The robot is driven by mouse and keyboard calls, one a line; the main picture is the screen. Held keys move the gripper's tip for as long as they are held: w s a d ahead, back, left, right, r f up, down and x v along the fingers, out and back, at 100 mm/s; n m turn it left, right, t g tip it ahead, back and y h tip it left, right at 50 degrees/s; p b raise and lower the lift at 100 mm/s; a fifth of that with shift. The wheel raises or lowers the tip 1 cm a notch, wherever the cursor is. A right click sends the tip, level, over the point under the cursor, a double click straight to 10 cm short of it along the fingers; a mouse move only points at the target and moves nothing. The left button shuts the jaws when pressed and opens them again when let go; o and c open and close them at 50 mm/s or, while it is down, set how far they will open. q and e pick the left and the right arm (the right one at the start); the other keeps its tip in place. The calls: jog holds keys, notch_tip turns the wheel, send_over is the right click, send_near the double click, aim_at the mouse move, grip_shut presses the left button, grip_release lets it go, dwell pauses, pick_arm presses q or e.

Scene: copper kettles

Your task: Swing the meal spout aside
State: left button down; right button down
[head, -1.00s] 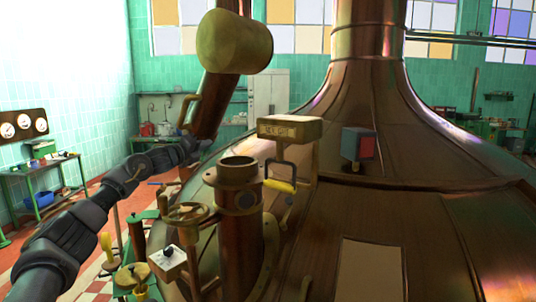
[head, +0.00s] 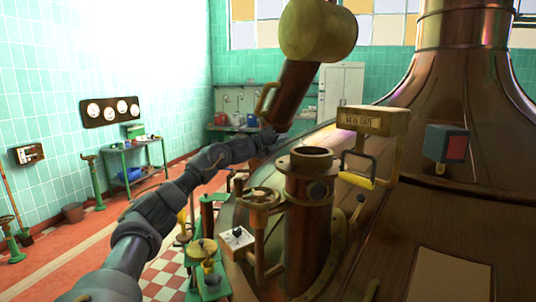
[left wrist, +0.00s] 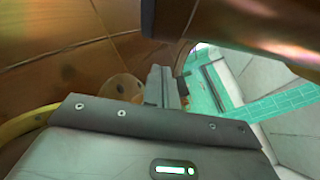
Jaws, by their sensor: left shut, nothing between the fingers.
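The meal spout (head: 296,92) is a tilted copper pipe with a rounded brass end, at the upper middle of the head view. A brass handle (head: 264,100) is on its left side. Below stands an upright copper inlet pipe with an open brass collar (head: 308,160), apart from the spout's end. My left gripper (head: 273,136) is at the spout's lower part, below the handle, partly hidden. In the left wrist view its fingers (left wrist: 164,88) are shut and empty, with copper surfaces around them. I cannot tell whether it touches the spout. My right gripper is not in view.
The large copper kettle (head: 450,185) fills the right. A sign box (head: 372,121), a yellow-gripped lever (head: 357,181) and a handwheel (head: 260,198) surround the inlet. A green table (head: 138,146) stands by the left wall. Floor is open at the left.

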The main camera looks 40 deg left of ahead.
pick_arm(q)
jog(key=s+f+b, duration=0.1)
jog(key=s+b, duration=0.3)
jog(key=s, duration=0.6)
jog(key=shift+d, duration=0.3)
jog(key=shift+f, duration=0.15)
